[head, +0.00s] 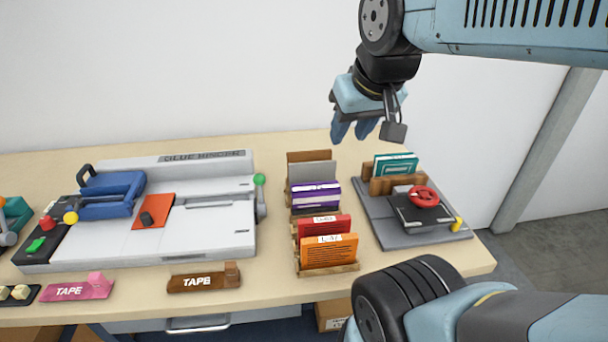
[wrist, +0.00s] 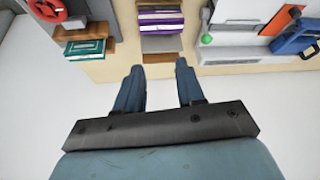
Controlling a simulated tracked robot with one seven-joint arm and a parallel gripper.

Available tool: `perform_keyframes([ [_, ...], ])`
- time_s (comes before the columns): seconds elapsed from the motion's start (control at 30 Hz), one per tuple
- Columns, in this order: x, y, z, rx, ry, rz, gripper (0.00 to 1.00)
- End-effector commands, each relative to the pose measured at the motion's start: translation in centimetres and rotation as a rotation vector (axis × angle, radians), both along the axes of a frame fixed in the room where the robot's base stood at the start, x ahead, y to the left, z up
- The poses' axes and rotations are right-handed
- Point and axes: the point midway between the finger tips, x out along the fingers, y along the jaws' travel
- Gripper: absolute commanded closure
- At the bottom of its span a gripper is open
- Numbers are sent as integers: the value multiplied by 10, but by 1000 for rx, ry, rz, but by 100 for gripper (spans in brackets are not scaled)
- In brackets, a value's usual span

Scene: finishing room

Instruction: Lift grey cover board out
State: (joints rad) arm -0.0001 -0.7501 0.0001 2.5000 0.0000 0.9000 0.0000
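The grey cover board (head: 312,172) stands upright in the wooden rack (head: 345,268), between the brown back board (head: 308,155) and the purple books (head: 316,194). In the wrist view the grey board (wrist: 160,44) shows just beyond my fingertips, beside the purple books (wrist: 160,18). My gripper (head: 352,132) hangs in the air above and behind the rack, a little to its right in the head view. Its two fingers (wrist: 157,72) are apart with nothing between them. They are clear of the board. The board's lower part is hidden in the rack.
A press with a red handwheel (head: 423,196) and teal books (head: 396,163) stand right of the rack. A grey-white binding machine (head: 205,213) with a green-knobbed lever (head: 260,180) stands left. Red (head: 318,226) and orange (head: 330,250) books fill the rack's front.

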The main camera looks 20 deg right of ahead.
Motion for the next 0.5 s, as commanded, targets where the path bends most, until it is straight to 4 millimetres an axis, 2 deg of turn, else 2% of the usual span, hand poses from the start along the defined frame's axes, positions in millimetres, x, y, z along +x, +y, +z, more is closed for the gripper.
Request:
perform_keyframes([
  [0.27,5,1,1,-21,19,29,62],
  [0.33,11,1,0,-47,43,66,62],
  [0.4,20,-9,0,-81,74,120,62],
  [0.5,34,-9,-2,-141,130,209,62],
])
